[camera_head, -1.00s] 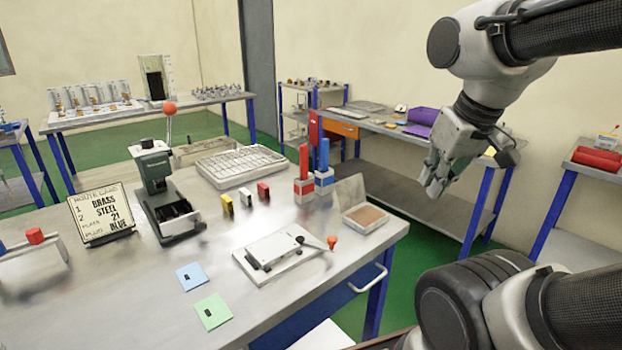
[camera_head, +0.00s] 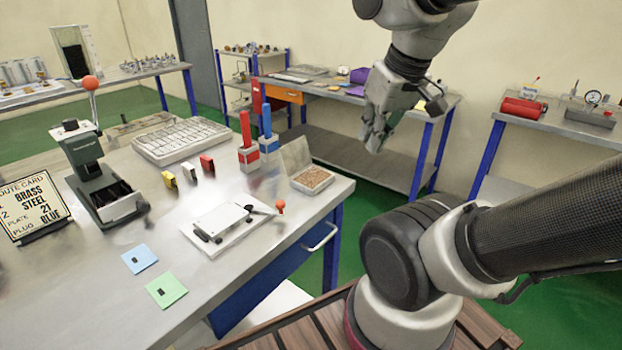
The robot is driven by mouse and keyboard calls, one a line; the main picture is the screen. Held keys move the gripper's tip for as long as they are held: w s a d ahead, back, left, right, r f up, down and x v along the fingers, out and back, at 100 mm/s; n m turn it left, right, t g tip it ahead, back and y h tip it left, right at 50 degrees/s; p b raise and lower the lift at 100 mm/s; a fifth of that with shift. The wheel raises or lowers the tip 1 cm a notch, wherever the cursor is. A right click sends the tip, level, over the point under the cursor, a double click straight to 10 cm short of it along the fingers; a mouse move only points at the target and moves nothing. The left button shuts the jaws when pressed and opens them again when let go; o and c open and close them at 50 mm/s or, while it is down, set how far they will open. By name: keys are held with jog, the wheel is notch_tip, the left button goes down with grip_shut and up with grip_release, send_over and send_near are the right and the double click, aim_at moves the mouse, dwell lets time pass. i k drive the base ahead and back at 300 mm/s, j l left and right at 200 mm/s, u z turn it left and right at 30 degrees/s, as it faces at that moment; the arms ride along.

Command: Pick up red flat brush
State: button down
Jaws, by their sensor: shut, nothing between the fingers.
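A flat red upright piece (camera_head: 245,130), which looks like the red flat brush, stands in a red and white block (camera_head: 249,157) on the workbench. Its bristles cannot be made out. A similar blue piece (camera_head: 267,122) stands just to its right in a blue and white block (camera_head: 268,146). My gripper (camera_head: 374,145) hangs in the air to the right of both, pointing down, well apart from them. It is shut and empty.
The workbench (camera_head: 90,285) also bears a lever press (camera_head: 95,175), a keyboard-like tray (camera_head: 180,140), a small open box (camera_head: 312,180), a clamp plate (camera_head: 228,222) and blue (camera_head: 139,259) and green (camera_head: 166,290) cards. A back bench (camera_head: 335,92) stands behind my gripper. Green floor lies between benches.

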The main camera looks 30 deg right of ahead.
aim_at(244, 115)
jog(key=k+l+u, duration=0.1)
jog(key=u, duration=0.3)
jog(key=k+l+u, duration=0.1)
jog(key=u, duration=0.3)
jog(key=k+l+u, duration=0.1)
jog(key=u, duration=0.3)
